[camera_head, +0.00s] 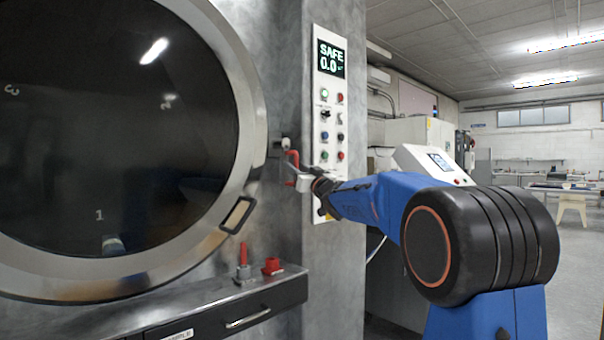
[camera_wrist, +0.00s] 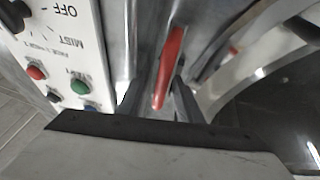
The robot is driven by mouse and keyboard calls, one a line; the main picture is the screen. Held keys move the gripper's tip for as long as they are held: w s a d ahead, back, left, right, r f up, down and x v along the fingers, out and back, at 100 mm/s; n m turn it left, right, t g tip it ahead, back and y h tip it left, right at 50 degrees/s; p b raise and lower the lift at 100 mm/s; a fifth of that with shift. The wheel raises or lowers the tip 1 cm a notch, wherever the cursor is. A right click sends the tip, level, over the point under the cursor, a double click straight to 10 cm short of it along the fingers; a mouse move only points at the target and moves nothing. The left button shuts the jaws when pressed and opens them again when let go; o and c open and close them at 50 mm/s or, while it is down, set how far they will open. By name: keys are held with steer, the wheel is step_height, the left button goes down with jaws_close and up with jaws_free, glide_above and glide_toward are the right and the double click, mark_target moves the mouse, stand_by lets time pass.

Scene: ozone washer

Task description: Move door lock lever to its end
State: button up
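The door lock lever is a red handle (camera_head: 293,160) beside the right rim of the round door (camera_head: 252,95), below a small grey lock piece (camera_head: 284,143). In the wrist view the red lever (camera_wrist: 170,65) runs up and down in the middle, its near end between my two dark fingers. My gripper (camera_head: 302,182) is at the lever's lower part; it also shows in the wrist view (camera_wrist: 158,98). The fingers stand apart with a visible gap on the left side of the lever. The right finger is close to it; whether it touches I cannot tell.
A white control panel (camera_head: 329,100) with buttons and a display reading SAFE 0.0 is just right of the lever. Below the door is a ledge (camera_head: 200,303) with a red-handled item (camera_head: 243,262) and a red knob (camera_head: 271,266). Open floor lies at right.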

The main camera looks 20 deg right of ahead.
steer(key=v, duration=1.7)
steer(key=shift+s, duration=0.15)
steer(key=shift+d, duration=0.1)
steer(key=s+a+f+g+h, duration=0.1)
steer(key=s+a+f+g, duration=0.3)
steer(key=s+f, duration=0.9)
steer(key=s+a+f+m+g+h, duration=0.1)
steer(key=s+a+f+g, duration=0.3)
steer(key=s+f, duration=1)
steer(key=s+a+f+m+g+h, duration=0.1)
steer(key=s+a+f+g, duration=0.4)
steer(key=s+f+g, duration=0.4)
steer(key=s+f, duration=0.4)
steer(key=f, duration=0.1)
steer(key=shift+s, duration=0.35)
